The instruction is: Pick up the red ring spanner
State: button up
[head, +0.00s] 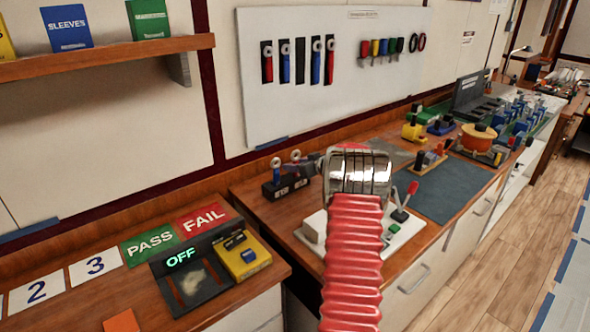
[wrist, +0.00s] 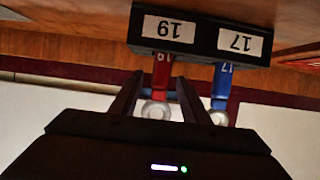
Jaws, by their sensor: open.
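The red ring spanner (wrist: 161,72) stands in a dark holder (wrist: 200,38), at the slot labelled 19, with its pale ring end away from the holder. My gripper (wrist: 158,85) is open, with one finger on each side of the red spanner's shaft; I cannot tell if they touch it. A blue ring spanner (wrist: 221,85) stands beside it at the slot labelled 17, outside the fingers. In the head view the holder (head: 288,187) is on the wooden bench, and my gripper (head: 314,160) reaches it from the right, partly hiding the red spanner.
A wall board (head: 345,75) behind holds more red and blue spanners on dark backings. A pale board with levers (head: 400,235) lies right of the holder. A dark mat (head: 450,190) is mostly clear. A black tray (head: 190,285) and yellow box (head: 243,258) are at front left.

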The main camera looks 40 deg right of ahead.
jog(key=shift+c, duration=0.4)
grip_shut()
